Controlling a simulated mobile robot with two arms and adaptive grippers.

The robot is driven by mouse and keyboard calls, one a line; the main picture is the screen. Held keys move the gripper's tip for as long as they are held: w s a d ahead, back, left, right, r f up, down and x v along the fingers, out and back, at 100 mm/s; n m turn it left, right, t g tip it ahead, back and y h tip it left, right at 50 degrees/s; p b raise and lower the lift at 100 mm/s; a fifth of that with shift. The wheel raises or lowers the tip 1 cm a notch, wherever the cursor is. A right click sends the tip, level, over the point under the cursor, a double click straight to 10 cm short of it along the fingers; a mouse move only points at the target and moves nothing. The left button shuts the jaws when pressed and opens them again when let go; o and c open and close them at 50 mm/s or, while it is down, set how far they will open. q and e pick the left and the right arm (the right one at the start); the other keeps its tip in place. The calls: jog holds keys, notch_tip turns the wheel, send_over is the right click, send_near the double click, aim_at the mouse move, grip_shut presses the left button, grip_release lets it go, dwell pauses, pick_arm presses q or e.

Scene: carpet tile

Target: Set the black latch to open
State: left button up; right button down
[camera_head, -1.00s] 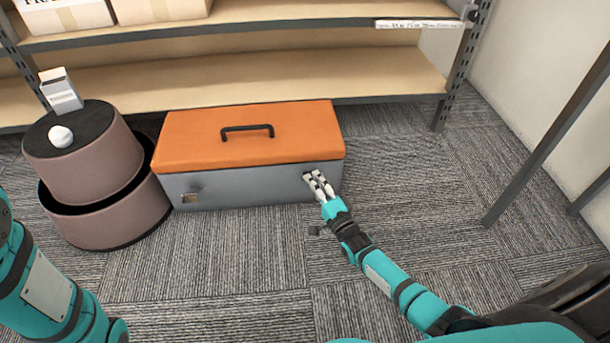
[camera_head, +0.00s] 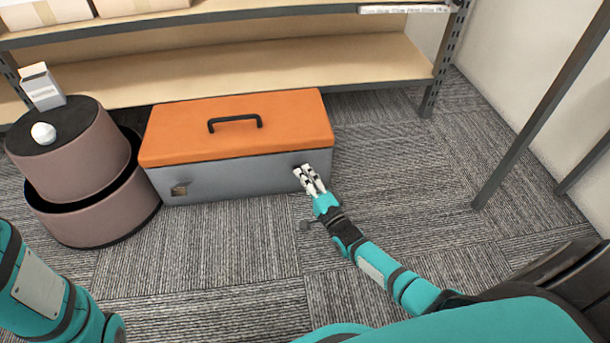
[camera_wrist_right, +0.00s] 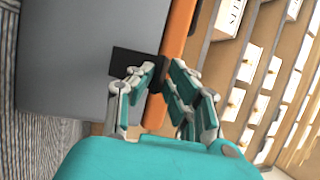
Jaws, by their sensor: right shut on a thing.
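A grey toolbox (camera_head: 235,177) with an orange lid (camera_head: 275,130) and a black handle (camera_head: 235,122) stands on the carpet. My right gripper (camera_head: 304,177) is at the right end of its front face. In the right wrist view the black latch (camera_wrist_right: 136,64) lies on the grey face beside the orange lid edge, and my right gripper (camera_wrist_right: 158,85) is shut on it. The fingers partly hide the latch. Another latch (camera_head: 180,189) shows at the left of the front face. My left arm shows at the lower left; its gripper is out of view.
A round brown stool-like container (camera_head: 85,225) stands left of the toolbox, with a white ball (camera_head: 43,133) and a white box (camera_head: 42,88) on top. A wooden shelf (camera_head: 240,68) is behind. A grey post (camera_head: 545,115) stands at the right. Carpet in front is clear.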

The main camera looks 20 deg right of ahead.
jog(key=shift+s+a+f+g, duration=0.1)
jog(key=shift+s+f+g, duration=0.05)
jog(key=shift+f, duration=0.45)
jog(key=shift+s+a+f+g, duration=0.1)
jog(key=shift+f+g, duration=0.05)
jog(key=shift+f, duration=0.4)
jog(key=c, duration=1.5)
grip_release()
jog(key=shift+f, duration=0.1)
jog(key=shift+c, duration=0.2)
jog(key=shift+o, duration=0.5)
jog(key=shift+w, duration=0.15)
